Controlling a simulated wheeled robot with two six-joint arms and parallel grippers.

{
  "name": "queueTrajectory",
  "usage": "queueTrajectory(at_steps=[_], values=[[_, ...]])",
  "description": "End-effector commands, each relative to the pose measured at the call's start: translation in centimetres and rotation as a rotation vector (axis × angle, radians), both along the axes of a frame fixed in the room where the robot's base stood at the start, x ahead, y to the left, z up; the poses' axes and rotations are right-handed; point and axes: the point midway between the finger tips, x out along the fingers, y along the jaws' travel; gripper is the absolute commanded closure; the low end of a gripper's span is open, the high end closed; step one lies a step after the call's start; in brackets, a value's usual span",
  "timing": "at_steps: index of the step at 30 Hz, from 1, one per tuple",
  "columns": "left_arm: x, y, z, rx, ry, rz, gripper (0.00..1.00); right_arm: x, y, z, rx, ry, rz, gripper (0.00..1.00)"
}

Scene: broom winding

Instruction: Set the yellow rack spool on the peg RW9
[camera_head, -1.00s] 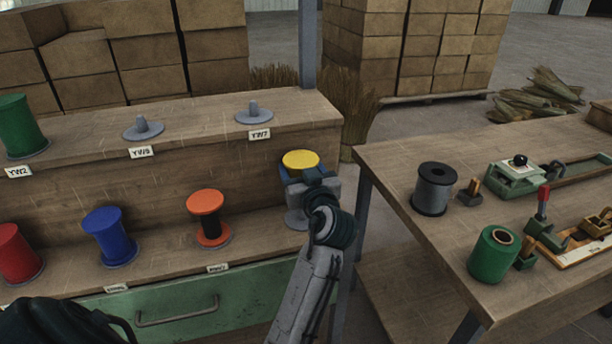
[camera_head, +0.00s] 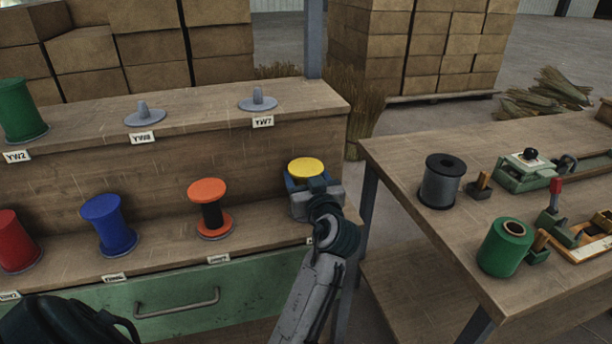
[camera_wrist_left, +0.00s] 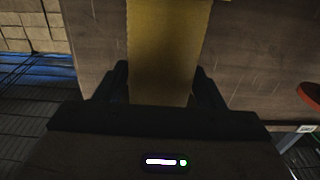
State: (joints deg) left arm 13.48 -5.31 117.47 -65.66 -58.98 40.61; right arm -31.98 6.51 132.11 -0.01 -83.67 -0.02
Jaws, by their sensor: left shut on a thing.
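The yellow spool (camera_head: 306,168) is upright at the right end of the lower rack shelf. My left gripper (camera_head: 308,190) is shut on it; blue finger parts show around the spool just under its top. In the left wrist view, the yellow spool (camera_wrist_left: 162,50) stands between the two dark fingers (camera_wrist_left: 160,88). The gripper hides the spool's lower end and any peg under it, so I cannot tell whether the spool rests on the peg. No label reading RW9 is legible. My right gripper is not in view.
An orange-and-black spool (camera_head: 209,208), a blue spool (camera_head: 108,224) and a red spool (camera_head: 15,240) share the lower shelf. Empty pegs YW8 (camera_head: 144,116) and YW7 (camera_head: 257,99) stand above. A workbench (camera_head: 410,180) with tools and spools stands at right.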

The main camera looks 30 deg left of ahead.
Motion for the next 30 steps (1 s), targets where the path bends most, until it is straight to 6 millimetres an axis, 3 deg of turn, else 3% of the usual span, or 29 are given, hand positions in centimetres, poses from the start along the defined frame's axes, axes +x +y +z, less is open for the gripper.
queueTrajectory(at_steps=[9,30], values=[[-0.01,0.01,-0.39,0.001,-0.001,0.0,0.62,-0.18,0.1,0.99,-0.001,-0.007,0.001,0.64],[-0.1,-0.1,-0.47,-0.001,-0.002,0.0,0.62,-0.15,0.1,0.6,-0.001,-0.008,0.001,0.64]])
